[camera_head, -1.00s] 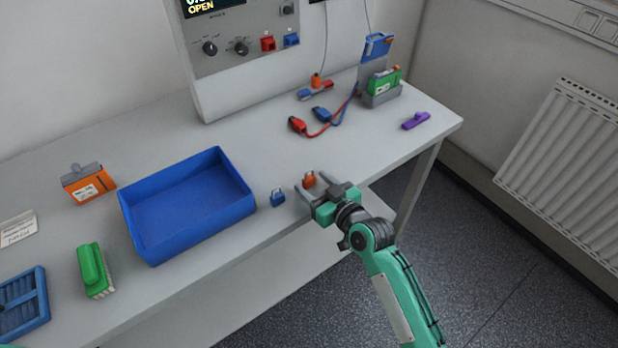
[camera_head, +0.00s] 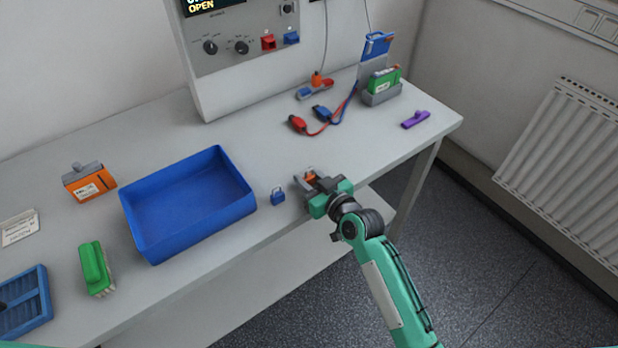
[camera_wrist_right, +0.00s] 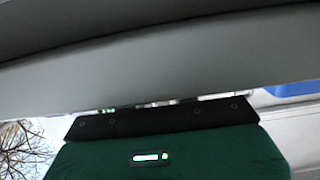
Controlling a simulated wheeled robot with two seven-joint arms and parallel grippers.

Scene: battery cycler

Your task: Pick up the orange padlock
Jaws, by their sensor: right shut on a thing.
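The orange padlock (camera_head: 310,175) is at the front part of the grey table, between the fingers of my right gripper (camera_head: 308,180). My right gripper is shut on it, and the fingers and palm hide most of it. I cannot tell whether the padlock is touching the table or just above it. The right wrist view shows only the green and black gripper body (camera_wrist_right: 160,140) and a blurred grey surface, not the padlock. My left gripper is not in the head view.
A blue padlock (camera_head: 278,196) stands just left of my right gripper. A blue tray (camera_head: 152,248) is further left. Red and blue clips (camera_head: 298,124) with cables lie behind. A purple object (camera_head: 415,119) lies at the right. The table's front edge runs beneath my right arm.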

